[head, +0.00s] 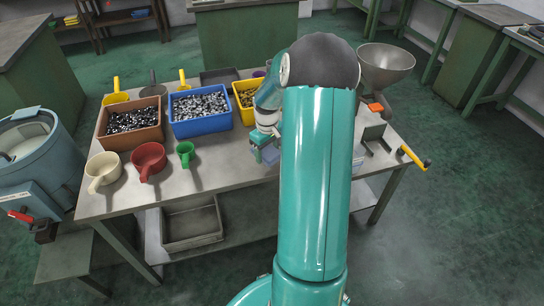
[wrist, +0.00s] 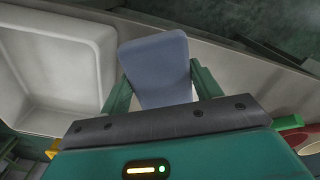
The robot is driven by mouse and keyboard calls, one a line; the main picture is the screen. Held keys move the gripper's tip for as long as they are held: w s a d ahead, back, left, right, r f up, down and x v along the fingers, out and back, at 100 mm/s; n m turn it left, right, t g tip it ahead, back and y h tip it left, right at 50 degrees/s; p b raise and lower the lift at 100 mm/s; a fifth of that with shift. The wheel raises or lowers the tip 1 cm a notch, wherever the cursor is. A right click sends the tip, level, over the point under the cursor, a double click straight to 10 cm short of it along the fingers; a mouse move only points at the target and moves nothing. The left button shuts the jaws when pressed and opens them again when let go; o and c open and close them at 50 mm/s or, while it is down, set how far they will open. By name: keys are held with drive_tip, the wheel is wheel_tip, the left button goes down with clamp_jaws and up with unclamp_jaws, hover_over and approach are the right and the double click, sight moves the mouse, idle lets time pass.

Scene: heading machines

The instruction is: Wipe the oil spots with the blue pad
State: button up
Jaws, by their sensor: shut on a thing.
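The blue pad (wrist: 155,62) is a grey-blue slab in the wrist view, held between the two green fingers of my gripper (wrist: 160,80). In the head view my gripper (head: 266,149) is low over the front middle of the metal table (head: 226,182), left of my arm, with the pad (head: 270,157) at its end. I cannot tell whether the pad touches the tabletop. I cannot make out any oil spots in either view; my arm and gripper hide part of the table.
A white tray (wrist: 48,70) lies beside the pad in the wrist view. Green (head: 185,152), red (head: 149,160) and cream (head: 103,170) scoops stand left of my gripper. Blue (head: 201,112) and brown (head: 130,123) bins of metal parts stand behind. A funnel (head: 384,66) is at right.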

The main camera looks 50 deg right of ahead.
drive_tip(key=shift+w+a+r, duration=0.1)
drive_tip(key=shift+w+r, duration=0.15)
drive_tip(key=shift+r, duration=0.4)
drive_tip(key=shift+s+r, duration=0.2)
drive_tip(key=shift+w, duration=0.1)
